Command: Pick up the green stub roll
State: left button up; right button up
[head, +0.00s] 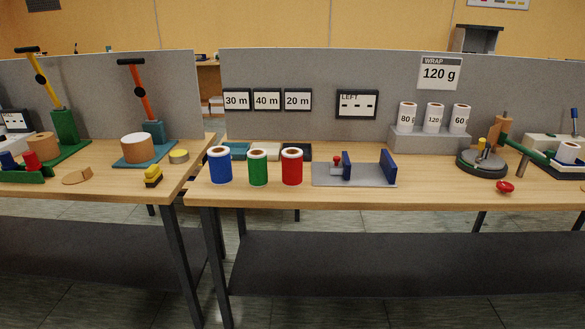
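The green stub roll (258,168) stands upright near the front left of the right-hand table, with a white top and a brown core. A blue roll (220,165) stands to its left and a red roll (292,167) to its right, with small gaps between them. Neither of my grippers shows in the head view.
A grey plate with blue uprights (355,174) lies right of the red roll. Coloured trays (238,150) lie behind the rolls. A gap separates the right table (420,195) from the left table (130,187). A grey panel (300,70) stands behind.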

aim_at(257, 158)
jog(key=i+j, duration=0.15)
jog(key=j, duration=0.15)
jog(key=i+j, duration=0.1)
jog(key=j, duration=0.25)
jog(key=i+j, duration=0.15)
jog(key=j, duration=0.15)
jog(key=i+j+z, duration=0.1)
jog(key=j, duration=0.2)
